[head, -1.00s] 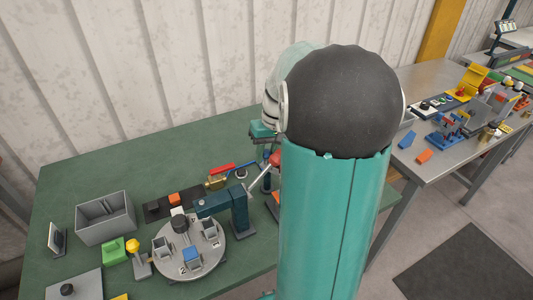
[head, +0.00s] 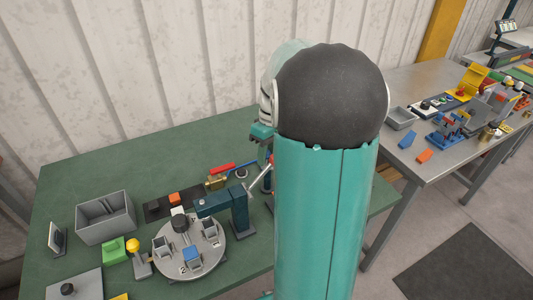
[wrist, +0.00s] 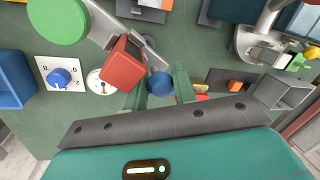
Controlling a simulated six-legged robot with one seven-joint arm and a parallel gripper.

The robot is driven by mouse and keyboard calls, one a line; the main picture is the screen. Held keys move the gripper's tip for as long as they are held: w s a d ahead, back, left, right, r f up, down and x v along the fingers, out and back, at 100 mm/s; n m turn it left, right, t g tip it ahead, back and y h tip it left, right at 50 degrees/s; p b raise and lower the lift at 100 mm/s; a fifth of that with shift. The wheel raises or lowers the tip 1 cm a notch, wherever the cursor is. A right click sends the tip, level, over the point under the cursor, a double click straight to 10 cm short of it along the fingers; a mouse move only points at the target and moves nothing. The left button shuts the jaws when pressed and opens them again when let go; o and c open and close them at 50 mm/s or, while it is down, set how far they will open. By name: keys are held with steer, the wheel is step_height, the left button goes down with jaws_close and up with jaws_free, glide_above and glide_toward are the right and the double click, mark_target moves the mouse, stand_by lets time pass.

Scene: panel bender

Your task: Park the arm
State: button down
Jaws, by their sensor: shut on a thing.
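My gripper (wrist: 160,82) points down over the green bench (head: 100,165), its two green fingers apart with a blue round piece (wrist: 160,84) between them. The fingers appear shut on this piece; its lower part and the exact contact are hard to make out. A red block-shaped handle (wrist: 123,62) on a grey bar is just left of the fingers. In the head view my large teal arm stands in the foreground and hides most of the gripper and the bench beneath it.
A round grey turntable (head: 217,250) with small holders, a grey bin (head: 104,222) and a green block (head: 112,250) stand on the bench. A blue dial (wrist: 60,77) and a round gauge (wrist: 101,82) lie left of my gripper. A metal table (head: 430,80) with fixtures stands right.

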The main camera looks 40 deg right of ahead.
steer(key=shift+r+n+g, duration=0.1)
steer(key=shift+n+g, duration=0.4)
steer(key=shift+n, duration=2.3)
steer(key=shift+n+h, duration=0.3)
steer(key=shift+n, duration=0.3)
steer(key=c, duration=1.5)
jaws_free()
steer(key=shift+o, duration=0.2)
step_height(320, 180, up, 14)
steer(key=w+d, duration=0.1)
steer(key=d, duration=0.1)
steer(key=shift+w+f, duration=0.25)
steer(key=shift+w, duration=0.05)
